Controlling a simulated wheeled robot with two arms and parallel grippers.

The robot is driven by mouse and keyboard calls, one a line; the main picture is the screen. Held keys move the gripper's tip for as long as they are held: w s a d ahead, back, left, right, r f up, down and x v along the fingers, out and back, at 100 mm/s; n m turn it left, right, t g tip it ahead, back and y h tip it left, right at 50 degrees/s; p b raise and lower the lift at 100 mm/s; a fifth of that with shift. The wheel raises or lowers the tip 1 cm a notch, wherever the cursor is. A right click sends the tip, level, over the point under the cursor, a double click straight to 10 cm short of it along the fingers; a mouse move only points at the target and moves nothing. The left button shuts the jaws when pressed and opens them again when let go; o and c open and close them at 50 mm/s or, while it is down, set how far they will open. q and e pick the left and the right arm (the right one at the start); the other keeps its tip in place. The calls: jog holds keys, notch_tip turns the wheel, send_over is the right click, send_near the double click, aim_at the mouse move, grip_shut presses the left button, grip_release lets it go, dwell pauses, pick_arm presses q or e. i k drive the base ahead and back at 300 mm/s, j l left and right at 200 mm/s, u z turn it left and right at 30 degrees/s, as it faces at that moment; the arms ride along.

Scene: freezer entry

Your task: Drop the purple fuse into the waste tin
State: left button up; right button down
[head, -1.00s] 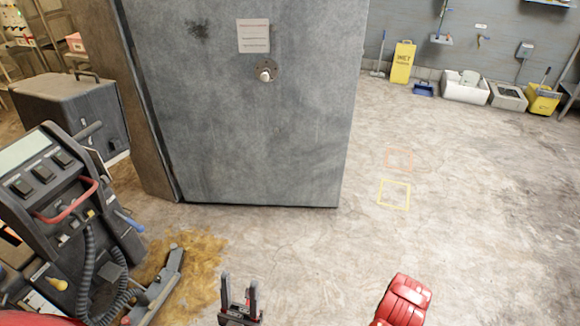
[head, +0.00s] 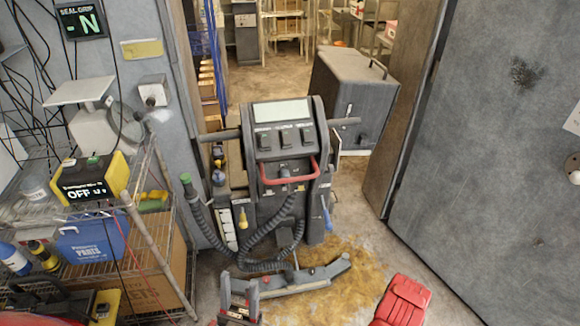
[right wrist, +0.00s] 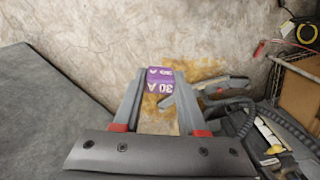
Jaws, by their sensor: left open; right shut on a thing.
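The purple fuse (right wrist: 159,80), a small block marked "30 A", is between the fingertips of my right gripper (right wrist: 158,92) in the right wrist view. The right gripper is shut on it and holds it above the floor. In the head view only a red part of my right arm shows at the bottom; the right gripper is out of that picture. My left gripper (head: 239,288) is open and empty at the bottom of the head view, in front of the machine's foot. I cannot make out a waste tin in any view.
A dark wheeled machine (head: 285,150) with hoses stands at the centre, over a yellow-brown floor stain (head: 335,262). A wire shelf (head: 155,255) with boxes is at left. A large grey door (head: 490,150) stands at right. A grey cabinet (head: 350,95) is behind the machine.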

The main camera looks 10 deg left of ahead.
aim_at(47, 192)
jog(key=i+l+u, duration=0.1)
jog(key=u, duration=0.4)
jog(key=i+l+u, duration=0.15)
jog(key=u, duration=0.3)
jog(key=i+l+u, duration=0.15)
jog(key=u, duration=0.35)
jog(key=l+u, duration=0.25)
jog(key=u, duration=0.25)
jog(key=i+l+u, duration=0.1)
jog(key=l+u, duration=0.15)
jog(key=u, duration=0.25)
